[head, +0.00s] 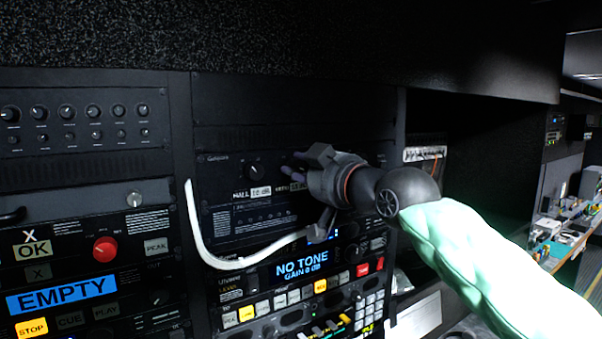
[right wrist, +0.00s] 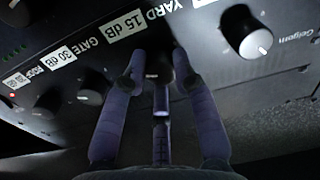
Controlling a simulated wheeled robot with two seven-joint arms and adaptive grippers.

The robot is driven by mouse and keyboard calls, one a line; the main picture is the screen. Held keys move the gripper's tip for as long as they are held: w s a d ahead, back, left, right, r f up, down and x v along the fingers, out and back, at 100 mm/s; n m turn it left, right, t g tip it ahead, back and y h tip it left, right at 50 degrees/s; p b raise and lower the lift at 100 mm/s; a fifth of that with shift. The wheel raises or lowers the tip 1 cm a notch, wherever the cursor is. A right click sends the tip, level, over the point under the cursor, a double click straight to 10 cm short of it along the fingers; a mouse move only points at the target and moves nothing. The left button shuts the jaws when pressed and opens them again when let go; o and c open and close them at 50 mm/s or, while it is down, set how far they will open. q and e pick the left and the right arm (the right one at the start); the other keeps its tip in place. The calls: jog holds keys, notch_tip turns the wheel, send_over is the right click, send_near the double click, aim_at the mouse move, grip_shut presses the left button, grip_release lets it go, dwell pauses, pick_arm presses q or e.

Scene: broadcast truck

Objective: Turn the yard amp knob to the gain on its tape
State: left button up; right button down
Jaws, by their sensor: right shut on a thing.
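The yard amp knob (right wrist: 158,68) is a dark round knob on the black amp panel (head: 225,212). In the right wrist view it sits between the fingers of my right gripper (right wrist: 158,72), which is shut on it. In the head view the gripper (head: 296,178) covers the knob. The tape by it reads YARD, 15 dB (right wrist: 124,26). The knob's pointer is hidden. Below the amp, a blue display (head: 301,268) reads NO TONE, GAIN 0 dB. My left gripper is not in view.
The neighbouring hall knob (right wrist: 247,32) has a white pointer; gate (right wrist: 95,88) and roof (right wrist: 45,104) knobs are on the other side. A unit with an EMPTY display (head: 62,295) and red knob (head: 105,249) is at left.

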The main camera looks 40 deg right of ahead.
jog(key=n+b, duration=0.1)
jog(key=n, duration=0.1)
jog(key=n+b, duration=0.1)
jog(key=n, duration=0.2)
jog(key=shift+w+f+b, duration=0.1)
jog(key=shift+f+b, duration=0.1)
jog(key=shift+b, duration=0.2)
jog(key=n, duration=0.3)
jog(key=shift+b, duration=0.4)
jog(key=n, duration=0.3)
jog(key=shift+b, duration=0.3)
jog(key=n, duration=0.5)
jog(key=shift+a+r+n, duration=0.1)
jog(key=shift+n, duration=0.3)
jog(key=n, duration=0.4)
jog(key=shift+r+n+g+h, duration=0.1)
jog(key=shift+n+g+h, duration=0.2)
jog(key=shift+n, duration=0.4)
